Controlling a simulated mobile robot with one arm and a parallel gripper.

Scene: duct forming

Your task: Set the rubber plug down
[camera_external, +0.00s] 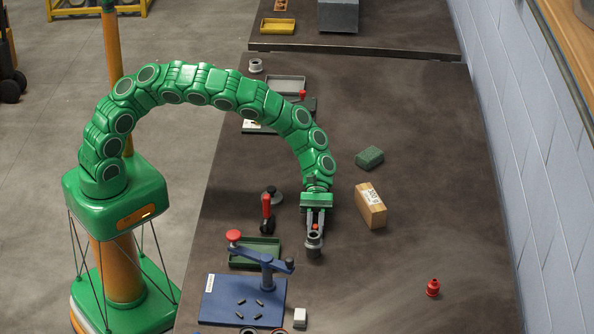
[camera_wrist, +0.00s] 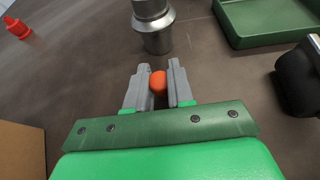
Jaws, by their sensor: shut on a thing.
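My gripper (camera_external: 315,221) is shut on a small orange-red rubber plug (camera_external: 315,227), which shows as a rounded orange end between the grey fingers in the wrist view (camera_wrist: 158,82). Much of the plug is hidden by the fingers. A grey metal stepped tube (camera_external: 313,244) stands upright on the table just beyond the fingertips. It also shows ahead of the fingers in the wrist view (camera_wrist: 155,25). I cannot tell how high the plug is above the dark table (camera_external: 390,260).
A red stepped part (camera_external: 432,288) stands at the right. A cardboard-coloured block (camera_external: 371,206) and a green block (camera_external: 369,157) lie right of my gripper. A green tray (camera_external: 235,262), a red-handled tool (camera_external: 266,212) and a blue lever fixture (camera_external: 215,300) are left. The table's right side is mostly clear.

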